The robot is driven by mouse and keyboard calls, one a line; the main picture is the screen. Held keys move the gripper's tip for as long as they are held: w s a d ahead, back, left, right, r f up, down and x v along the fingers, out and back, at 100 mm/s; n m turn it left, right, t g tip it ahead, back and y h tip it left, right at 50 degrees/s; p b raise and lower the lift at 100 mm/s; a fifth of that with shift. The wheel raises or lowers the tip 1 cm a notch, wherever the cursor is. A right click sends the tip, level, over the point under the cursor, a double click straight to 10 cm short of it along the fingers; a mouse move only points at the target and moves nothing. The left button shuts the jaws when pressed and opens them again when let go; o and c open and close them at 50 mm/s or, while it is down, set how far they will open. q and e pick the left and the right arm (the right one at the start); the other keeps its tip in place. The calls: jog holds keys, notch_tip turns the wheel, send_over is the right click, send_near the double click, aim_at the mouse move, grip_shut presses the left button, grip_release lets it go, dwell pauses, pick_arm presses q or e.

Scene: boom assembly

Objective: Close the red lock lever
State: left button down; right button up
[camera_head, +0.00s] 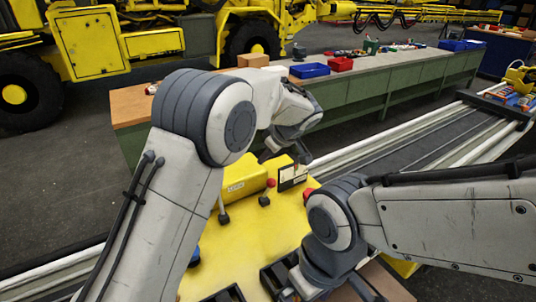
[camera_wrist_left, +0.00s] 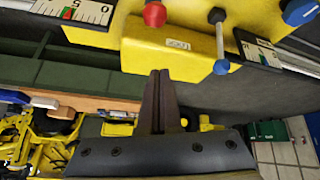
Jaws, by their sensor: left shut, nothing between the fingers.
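A red knob (camera_head: 270,183) stands on a short lever on the yellow machine (camera_head: 240,250), beside a raised yellow housing with a label. A second red part (camera_head: 308,193) shows partly behind my right arm; I cannot tell which is the lock lever. In the left wrist view a red knob (camera_wrist_left: 155,14) sits at the top of the yellow housing (camera_wrist_left: 180,45).
A dark-knobbed lever (camera_head: 223,217) and a blue knob (camera_head: 195,257) stand on the machine. A scale plate (camera_head: 292,177) is close to my left gripper. A green workbench (camera_head: 350,95) with blue and red bins stands behind. Grey rails (camera_head: 400,145) run off to the right.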

aim_at(267, 181)
pick_arm(q)
jog(key=f+p, duration=0.1)
jog(key=f, duration=0.1)
jog(key=f+p, duration=0.3)
jog(key=f, duration=0.1)
jog(key=shift+w+d+f+p, duration=0.15)
jog(key=shift+d+p, duration=0.15)
